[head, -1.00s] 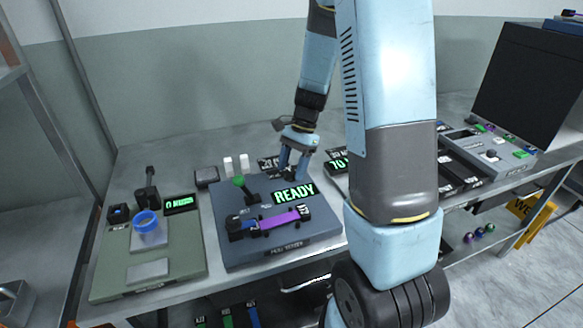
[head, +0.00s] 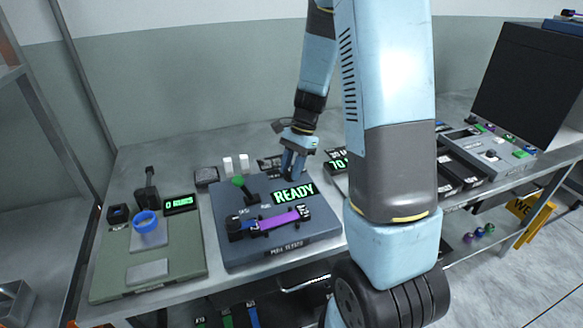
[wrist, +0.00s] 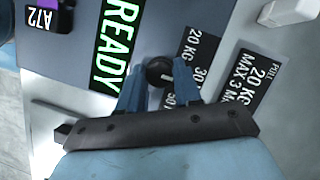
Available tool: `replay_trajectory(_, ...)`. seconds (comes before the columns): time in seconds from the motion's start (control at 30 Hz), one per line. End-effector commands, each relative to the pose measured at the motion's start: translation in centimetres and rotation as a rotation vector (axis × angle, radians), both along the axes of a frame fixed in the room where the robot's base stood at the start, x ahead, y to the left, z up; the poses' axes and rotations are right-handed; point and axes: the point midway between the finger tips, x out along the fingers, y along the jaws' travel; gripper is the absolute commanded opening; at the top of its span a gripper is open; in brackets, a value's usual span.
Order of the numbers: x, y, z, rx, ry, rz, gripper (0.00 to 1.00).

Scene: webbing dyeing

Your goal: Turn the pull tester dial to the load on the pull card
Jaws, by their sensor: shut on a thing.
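The pull tester (head: 325,232) is a dark blue-grey box on the bench, with a green "READY" display (head: 294,192). Its dial (wrist: 158,71) is a small black knob, seen between my blue fingers in the wrist view. My gripper (head: 291,176) reaches down at the tester's back edge and is shut on the dial. A black scale plate beside the dial (wrist: 190,60) shows 20 KG and 30 KG; the fingers partly cover it, and I cannot tell the dial's setting. The pull card (wrist: 251,88) is black with white text, "PULL 20 KG MAX 3 M", cut off at its end.
A purple webbing sample (head: 280,221) tagged A72 lies across the tester's front. A green-knobbed lever (head: 239,182) stands left of my gripper. A green device (head: 115,265) with a blue ring (head: 146,222) is further left.

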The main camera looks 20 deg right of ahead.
Motion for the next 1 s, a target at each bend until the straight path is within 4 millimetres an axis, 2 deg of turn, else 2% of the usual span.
replay_trajectory(0.37,0.2,-0.02,0.05,0.0,-0.003,0.088,0.03)
replay_trajectory(1.0,0.44,0.21,0.09,-0.002,-0.004,0.594,0.03)
